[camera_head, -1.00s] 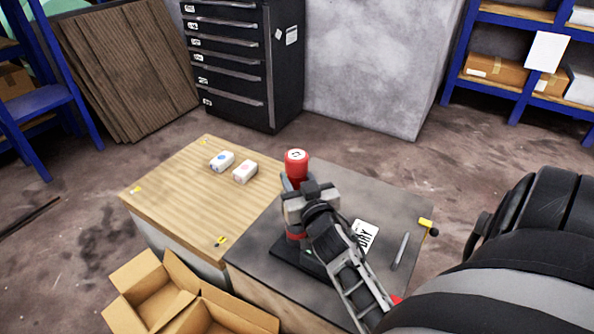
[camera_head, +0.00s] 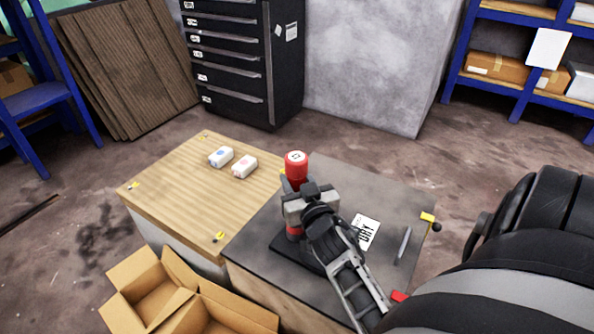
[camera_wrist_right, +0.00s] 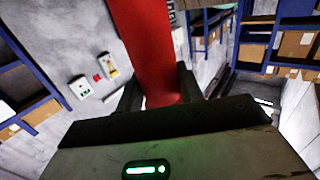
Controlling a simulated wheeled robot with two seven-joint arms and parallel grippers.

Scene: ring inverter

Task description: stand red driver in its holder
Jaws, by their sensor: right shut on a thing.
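The red driver (camera_head: 296,167) stands upright above the dark table, its round cap on top with a white mark. My right gripper (camera_head: 305,196) is shut on it. In the right wrist view the red shaft (camera_wrist_right: 152,50) runs up between the two fingers of my gripper (camera_wrist_right: 160,92). Below the gripper a red and grey part (camera_head: 293,231) shows over a black base (camera_head: 290,250), which looks like the holder. Whether the driver's lower end is inside it is hidden by my gripper and arm. My left gripper is not in view.
A white "DRY" card (camera_head: 366,231) and a grey pen-like tool (camera_head: 404,245) lie on the dark tabletop (camera_head: 400,195). Two white boxes (camera_head: 244,167) sit on the wooden table (camera_head: 190,200) at left. An open cardboard box (camera_head: 150,292) is in front. A yellow clamp (camera_head: 428,217) is at the right edge.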

